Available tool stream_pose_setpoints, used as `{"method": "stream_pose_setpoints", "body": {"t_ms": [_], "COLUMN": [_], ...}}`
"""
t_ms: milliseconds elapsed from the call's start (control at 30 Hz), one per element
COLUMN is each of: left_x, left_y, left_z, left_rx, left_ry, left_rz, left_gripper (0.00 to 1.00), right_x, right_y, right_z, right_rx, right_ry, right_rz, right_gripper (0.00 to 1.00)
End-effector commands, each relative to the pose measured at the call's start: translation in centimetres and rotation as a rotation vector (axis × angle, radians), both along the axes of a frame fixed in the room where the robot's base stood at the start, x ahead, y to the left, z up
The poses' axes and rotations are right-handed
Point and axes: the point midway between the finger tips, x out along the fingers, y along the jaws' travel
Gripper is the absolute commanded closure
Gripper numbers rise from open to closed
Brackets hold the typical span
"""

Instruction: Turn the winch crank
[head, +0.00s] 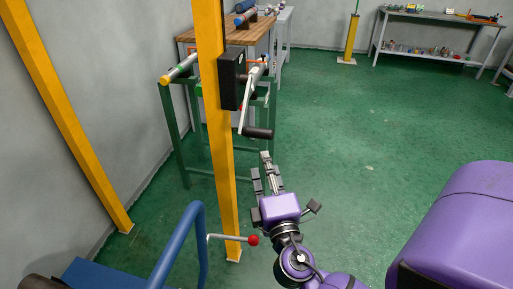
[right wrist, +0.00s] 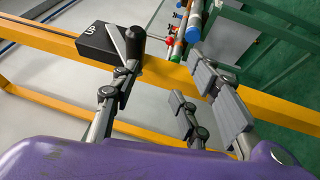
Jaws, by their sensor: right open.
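The winch is a black box (head: 231,78) fixed to a yellow upright post. Its silver crank arm (head: 250,95) slants down to a black handle (head: 258,133) that sticks out to the right. My right gripper (head: 265,162) is open and empty, just below the handle in the head view and apart from it. In the right wrist view the winch box (right wrist: 98,44), marked "UP", is at the upper left. The dark handle (right wrist: 136,36) shows end-on beside it, above the spread fingers of my right gripper (right wrist: 165,85). My left gripper is not in view.
The yellow post (head: 220,170) stands beside my right arm. A lever with a red ball (head: 253,240) and a blue rail (head: 205,240) are near its foot. A green pipe stand (head: 183,140) and a wooden bench (head: 250,32) stand behind.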

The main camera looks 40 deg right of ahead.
Motion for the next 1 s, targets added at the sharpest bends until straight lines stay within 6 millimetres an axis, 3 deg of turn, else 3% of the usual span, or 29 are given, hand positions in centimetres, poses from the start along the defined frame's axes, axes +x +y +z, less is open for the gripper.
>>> {"method": "stream_pose_setpoints", "body": {"t_ms": [100, 333, 633, 1000], "left_x": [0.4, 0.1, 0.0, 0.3], "left_y": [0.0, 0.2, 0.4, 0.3], "left_z": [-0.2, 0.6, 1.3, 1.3], "left_rx": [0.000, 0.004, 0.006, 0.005], "left_ry": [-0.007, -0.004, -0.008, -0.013], "left_rz": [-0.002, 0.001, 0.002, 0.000], "left_gripper": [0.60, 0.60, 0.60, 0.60], "right_x": [1.0, 3.5, 7.1, 7.6], "right_y": [-0.2, -1.4, -3.1, -3.4], "right_z": [2.7, 4.4, 5.1, 5.1], "right_rx": [-0.084, -0.102, -0.098, -0.096], "right_ry": [-0.054, -0.067, -0.064, -0.062], "right_rz": [-0.021, -0.025, -0.024, -0.024], "right_gripper": [0.58, 0.58, 0.58, 0.58]}}
